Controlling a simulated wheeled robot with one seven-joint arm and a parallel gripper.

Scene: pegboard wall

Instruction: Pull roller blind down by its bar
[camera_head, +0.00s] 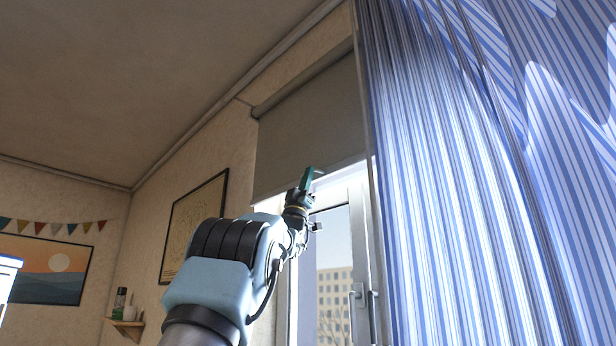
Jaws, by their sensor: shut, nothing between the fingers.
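The roller blind (305,130) is a grey-brown sheet hanging from a roller at the top of the window, covering the window's upper part. Its lower edge slopes from the left near the window frame up to the right by the curtain; a separate bar is hard to make out there. My gripper (308,172) is shut and empty, its teal fingers pointing up in front of the blind's lower edge. I cannot tell whether the fingers touch the blind. My arm hides part of that edge and of the window.
A blue-and-white striped curtain (470,180) hangs close on the right. The window (335,270) with its handles (356,294) is below the blind. A framed picture (194,225) and a small shelf (127,324) are on the left wall. Open air lies to the left of my arm.

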